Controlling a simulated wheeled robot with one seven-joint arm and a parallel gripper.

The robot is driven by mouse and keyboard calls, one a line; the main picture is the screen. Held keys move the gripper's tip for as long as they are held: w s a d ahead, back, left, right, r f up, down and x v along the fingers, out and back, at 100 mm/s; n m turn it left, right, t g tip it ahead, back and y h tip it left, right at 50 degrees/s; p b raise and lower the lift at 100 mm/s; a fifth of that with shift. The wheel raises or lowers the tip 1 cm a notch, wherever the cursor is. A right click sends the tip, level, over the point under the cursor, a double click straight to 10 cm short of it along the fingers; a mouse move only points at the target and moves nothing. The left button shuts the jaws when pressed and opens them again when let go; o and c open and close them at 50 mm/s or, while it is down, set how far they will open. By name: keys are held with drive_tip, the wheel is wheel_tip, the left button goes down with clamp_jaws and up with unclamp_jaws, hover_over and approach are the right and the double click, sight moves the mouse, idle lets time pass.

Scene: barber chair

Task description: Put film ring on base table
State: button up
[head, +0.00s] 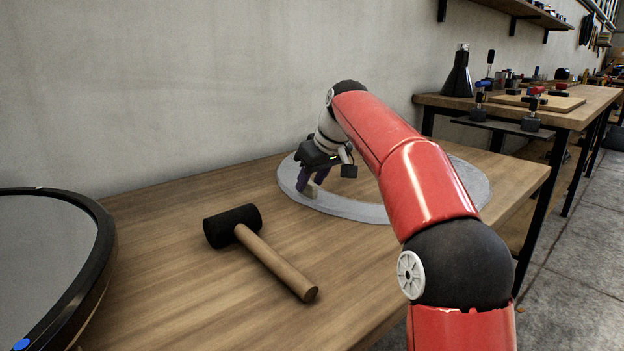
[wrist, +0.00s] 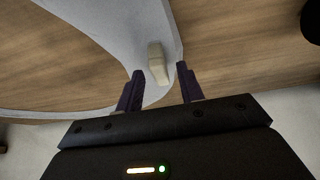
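The film ring is a large flat light-grey ring (head: 345,207) lying on the wooden table, partly hidden behind my arm in the head view. In the wrist view, a curved band of the ring (wrist: 95,20) carries a small beige tab (wrist: 157,62). My gripper (head: 311,188) is low over the ring's left side. Its two purple fingers (wrist: 159,70) are apart on either side of the tab's near end, with visible gaps. A round grey surface with a thick black rim (head: 104,230), probably the base table, is at the left edge, partly cut off.
A mallet with a black head (head: 232,226) and wooden handle lies on the wooden table (head: 180,300) between the ring and the round surface. A wall (head: 200,80) runs behind the table. Another workbench (head: 590,105) with clamps and a black flask stands at the back right.

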drive_tip(key=p+v, duration=0.3)
drive_tip(key=v, duration=0.9)
